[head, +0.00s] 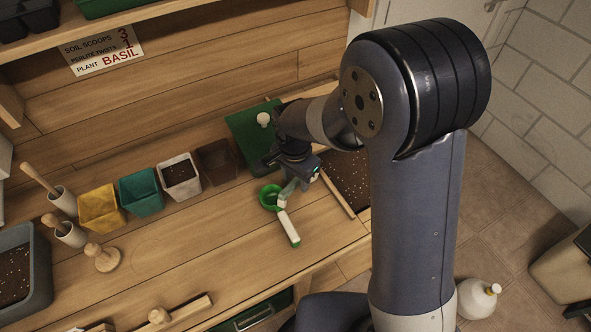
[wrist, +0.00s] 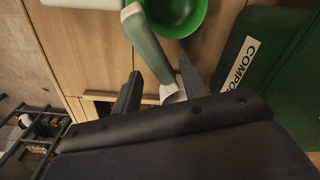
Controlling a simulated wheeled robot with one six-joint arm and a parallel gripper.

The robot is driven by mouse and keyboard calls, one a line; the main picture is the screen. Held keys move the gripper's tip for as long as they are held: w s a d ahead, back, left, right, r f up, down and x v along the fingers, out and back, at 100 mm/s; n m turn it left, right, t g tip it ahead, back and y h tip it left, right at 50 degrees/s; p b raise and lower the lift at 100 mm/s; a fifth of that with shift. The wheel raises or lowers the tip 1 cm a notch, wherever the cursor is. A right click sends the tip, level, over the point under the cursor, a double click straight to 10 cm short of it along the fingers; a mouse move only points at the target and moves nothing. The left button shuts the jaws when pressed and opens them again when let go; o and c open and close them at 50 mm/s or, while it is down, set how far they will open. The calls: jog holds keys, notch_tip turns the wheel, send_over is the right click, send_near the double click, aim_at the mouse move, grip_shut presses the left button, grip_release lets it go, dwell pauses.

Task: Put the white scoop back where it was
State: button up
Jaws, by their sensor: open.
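A pale scoop-like piece with a grey-green shaft (wrist: 150,48) and a whitish end (wrist: 172,95) runs between my gripper's fingers in the wrist view. It also shows below my gripper (head: 297,186) in the head view. My gripper (wrist: 157,88) is open around it; contact with the fingers is unclear. In the head view my gripper (head: 287,178) is low over the bench, its fingers mostly hidden. Beside it lies a green bowl (head: 270,196), also in the wrist view (wrist: 176,12). A white handle with a green tip (head: 288,228) lies by the bowl; how these parts join is unclear.
A green compost box (head: 243,133) stands behind my gripper. Yellow (head: 100,210), teal (head: 140,193), white (head: 180,178) and brown (head: 215,163) pots line the bench. The front middle bench is clear.

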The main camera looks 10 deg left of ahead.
aim_at(295, 183)
notch_tip(295, 183, up, 13)
jog(key=shift+s, duration=0.2)
jog(key=shift+a, duration=0.1)
dwell(0.5)
jog(key=f, duration=1.3)
jog(key=shift+w+f, duration=0.2)
jog(key=shift+r, duration=0.4)
